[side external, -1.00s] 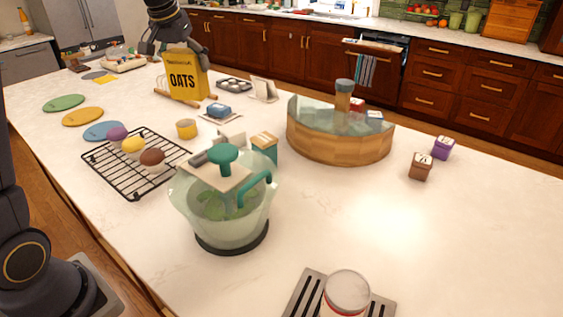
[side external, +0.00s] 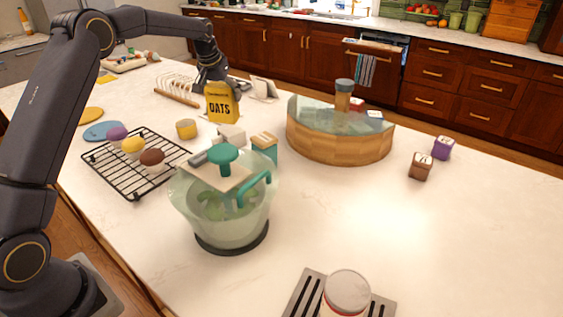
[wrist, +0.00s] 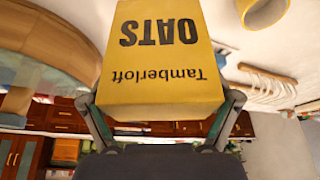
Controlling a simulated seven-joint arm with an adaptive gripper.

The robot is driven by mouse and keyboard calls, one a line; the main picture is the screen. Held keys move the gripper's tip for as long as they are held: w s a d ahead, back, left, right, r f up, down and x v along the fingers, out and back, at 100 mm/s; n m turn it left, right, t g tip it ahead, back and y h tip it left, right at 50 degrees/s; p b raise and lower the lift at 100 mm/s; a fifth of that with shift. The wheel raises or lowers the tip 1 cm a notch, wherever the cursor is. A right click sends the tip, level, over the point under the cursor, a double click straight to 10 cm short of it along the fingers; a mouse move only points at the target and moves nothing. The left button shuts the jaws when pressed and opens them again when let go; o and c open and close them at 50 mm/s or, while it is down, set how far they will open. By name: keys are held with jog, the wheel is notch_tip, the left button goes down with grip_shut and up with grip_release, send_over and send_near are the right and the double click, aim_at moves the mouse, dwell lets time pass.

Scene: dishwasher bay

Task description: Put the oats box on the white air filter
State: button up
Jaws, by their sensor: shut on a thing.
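The yellow oats box (side external: 222,103) is upright in my gripper (side external: 213,80), near the middle of the counter in the side external view. In the wrist view the box (wrist: 160,55) fills the upper middle, and the fingers (wrist: 162,108) press its two sides. The box hides the spot where a blue item lay on a flat pale piece. I cannot clearly tell which white thing is the air filter. A white block (side external: 231,134) stands just in front of the box, and a white upright piece (side external: 263,88) is behind it to the right.
A yellow cup (side external: 186,129) and a wire rack (side external: 118,175) are left of the box. A salad spinner (side external: 225,215) stands in front, a wooden curved bin (side external: 340,150) to the right. A pegged plate rack (side external: 177,90) is behind left.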

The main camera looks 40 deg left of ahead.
aim_at(226, 106)
jog(key=shift+w+a+f, duration=0.1)
jog(key=shift+w+f, duration=0.3)
jog(key=shift+f, duration=1.55)
jog(key=shift+f, duration=0.2)
jog(key=o, duration=1)
